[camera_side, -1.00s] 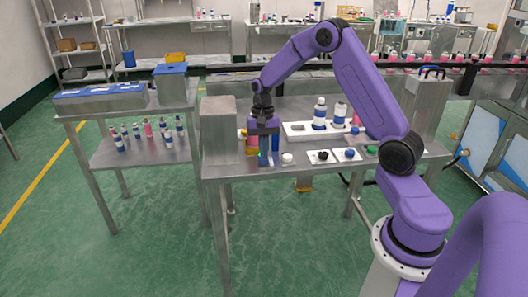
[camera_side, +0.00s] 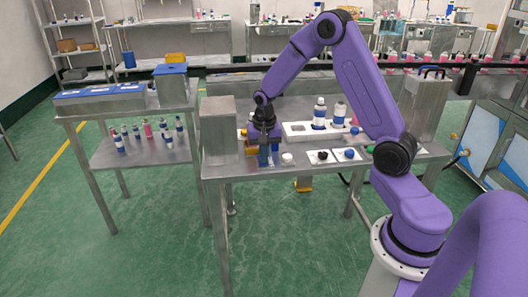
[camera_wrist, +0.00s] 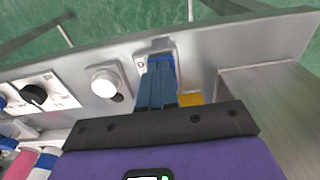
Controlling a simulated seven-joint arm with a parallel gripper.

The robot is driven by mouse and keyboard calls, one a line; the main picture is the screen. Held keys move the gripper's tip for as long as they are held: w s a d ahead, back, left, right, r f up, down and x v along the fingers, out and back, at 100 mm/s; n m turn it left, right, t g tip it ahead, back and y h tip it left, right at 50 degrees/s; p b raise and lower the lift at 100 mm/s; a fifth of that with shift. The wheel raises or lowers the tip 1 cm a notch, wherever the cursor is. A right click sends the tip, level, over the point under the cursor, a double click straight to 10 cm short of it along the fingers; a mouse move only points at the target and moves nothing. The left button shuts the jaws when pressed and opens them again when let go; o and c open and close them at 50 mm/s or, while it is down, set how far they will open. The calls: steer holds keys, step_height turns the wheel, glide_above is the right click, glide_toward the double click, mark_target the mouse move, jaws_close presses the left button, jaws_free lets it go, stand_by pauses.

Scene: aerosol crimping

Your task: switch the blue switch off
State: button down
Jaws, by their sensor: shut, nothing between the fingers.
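The blue switch (camera_wrist: 163,60) sits in a grey plate near the table's front edge in the wrist view, with a white round mark beside it. My gripper (camera_wrist: 157,82) is shut and empty. Its bluish fingers point at the switch and overlap it, hiding much of it. I cannot tell whether they touch it or which way the switch is tipped. In the side view my gripper (camera_side: 264,157) is low over the front left of the table, and the switch is hard to make out there.
A white round knob (camera_wrist: 104,82) and a black dial (camera_wrist: 34,95) stand beside the switch. A yellow part (camera_wrist: 190,98) is close to my fingers. A tall metal box (camera_side: 219,130) stands at the left. A white tray (camera_side: 297,132) holds bottles behind.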

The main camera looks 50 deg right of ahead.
steer(key=shift+s+a+f, duration=0.2)
steer(key=shift+s+f, duration=0.15)
steer(key=shift+f, duration=0.2)
steer(key=shift+a, duration=0.1)
steer(key=shift+w, duration=0.2)
steer(key=shift+w+d+r, duration=0.2)
steer(key=shift+w+d, duration=0.2)
steer(key=shift+d, duration=0.3)
steer(key=shift+d+r, duration=0.1)
steer(key=shift+r, duration=0.25)
step_height(320, 180, up, 14)
steer(key=s+a, duration=0.1)
steer(key=a, duration=0.1)
steer(key=shift+w+d+g+y, duration=1)
steer(key=shift+w+d, duration=0.5)
steer(key=shift+w, duration=0.25)
steer(key=f, duration=0.4)
steer(key=s+a+f, duration=0.1)
steer(key=f, duration=0.8)
steer(key=shift+s+a+f, duration=0.25)
steer(key=shift+s+a, duration=0.15)
